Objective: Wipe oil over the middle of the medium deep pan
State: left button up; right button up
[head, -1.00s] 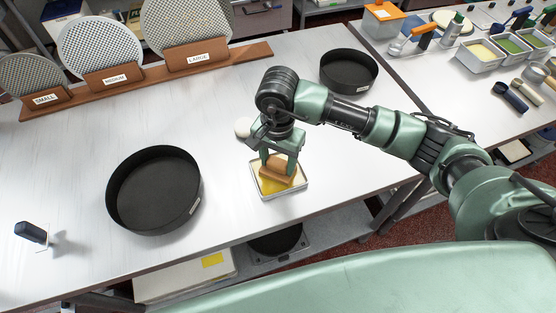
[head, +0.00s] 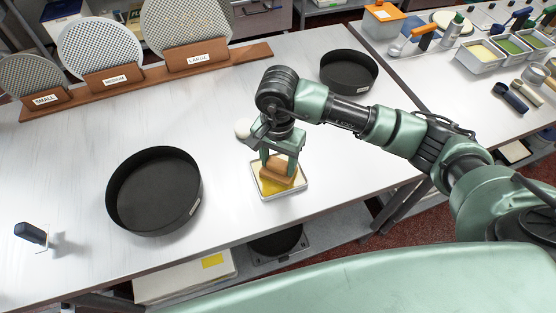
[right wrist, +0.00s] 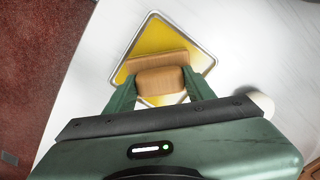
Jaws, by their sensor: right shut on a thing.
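My right gripper (head: 279,164) is shut on a wooden-handled oil wiper (head: 277,174), which sits in a shallow metal tray of yellow oil (head: 292,190). The right wrist view shows the wiper's wooden block (right wrist: 160,86) between the fingers and over the oil tray (right wrist: 205,60); its underside is hidden. A wide, empty black deep pan (head: 154,190) stands on the table left of the gripper. A smaller-looking black deep pan (head: 348,72) stands farther back to the right. Their small labels are unreadable. My left gripper is not in view.
A wooden rack (head: 150,78) with round perforated discs labelled small, medium and large stands at the back. A white round thing (head: 243,128) lies behind the gripper. A dark-handled tool (head: 31,234) stands far left. The table between tray and wide pan is clear.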

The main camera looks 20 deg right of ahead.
aim_at(278, 161)
jog(key=shift+r+p, duration=1.05)
jog(key=shift+r, duration=2.25)
